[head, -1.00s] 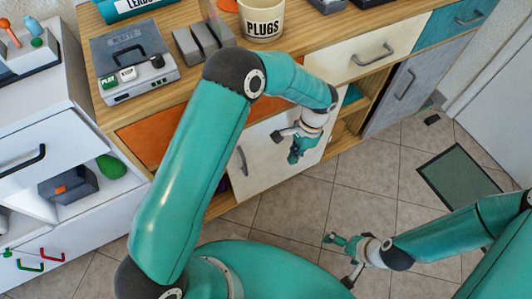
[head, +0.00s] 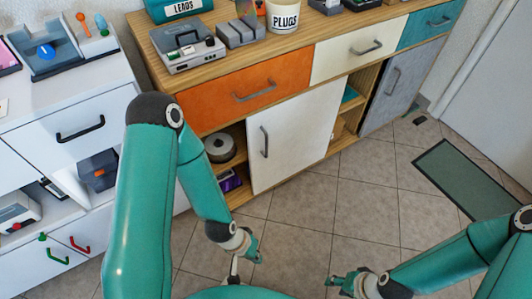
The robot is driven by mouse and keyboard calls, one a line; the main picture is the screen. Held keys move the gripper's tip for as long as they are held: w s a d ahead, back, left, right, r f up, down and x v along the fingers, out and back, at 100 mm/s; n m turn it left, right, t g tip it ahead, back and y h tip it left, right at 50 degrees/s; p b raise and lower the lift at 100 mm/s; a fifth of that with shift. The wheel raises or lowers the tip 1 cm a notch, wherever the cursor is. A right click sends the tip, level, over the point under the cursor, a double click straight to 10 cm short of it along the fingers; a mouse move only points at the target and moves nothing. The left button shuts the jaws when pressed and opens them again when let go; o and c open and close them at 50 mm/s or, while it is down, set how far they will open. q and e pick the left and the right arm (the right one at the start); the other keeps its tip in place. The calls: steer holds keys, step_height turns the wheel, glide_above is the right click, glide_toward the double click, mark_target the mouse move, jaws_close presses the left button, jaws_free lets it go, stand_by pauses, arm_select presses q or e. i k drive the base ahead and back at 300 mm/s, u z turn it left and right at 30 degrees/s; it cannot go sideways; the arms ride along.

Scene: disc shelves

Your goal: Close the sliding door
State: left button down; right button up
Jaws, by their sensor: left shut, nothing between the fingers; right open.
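The white sliding door (head: 297,135) with a grey vertical handle (head: 264,141) stands in the middle of the wooden cabinet's lower front. An open compartment shows to its left and an open shelf gap (head: 357,100) to its right. A grey door (head: 404,86) with its own handle stands further right. My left gripper (head: 246,262) is shut and empty, low in front of the cabinet and apart from the door. My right gripper (head: 341,285) is open and empty at the bottom of the view, also apart from the door.
A dark reel (head: 220,148) sits in the left compartment. Above the doors are an orange drawer (head: 247,88), a cream drawer (head: 358,48) and a teal drawer (head: 430,22). A white cabinet (head: 70,125) stands at left. The tiled floor in front is clear, with a green mat (head: 465,178) at right.

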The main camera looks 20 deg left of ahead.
mark_target(287, 137)
steer(key=z, duration=0.05)
steer(key=k, duration=0.6)
steer(key=u, duration=0.35)
steer(key=i, duration=0.15)
steer(key=z, duration=2.1)
steer(key=i, duration=1.1)
steer(key=z, duration=0.8)
steer(key=i, duration=0.35)
steer(key=u, duration=3.2)
steer(key=i, duration=0.9)
steer(key=u, duration=0.05)
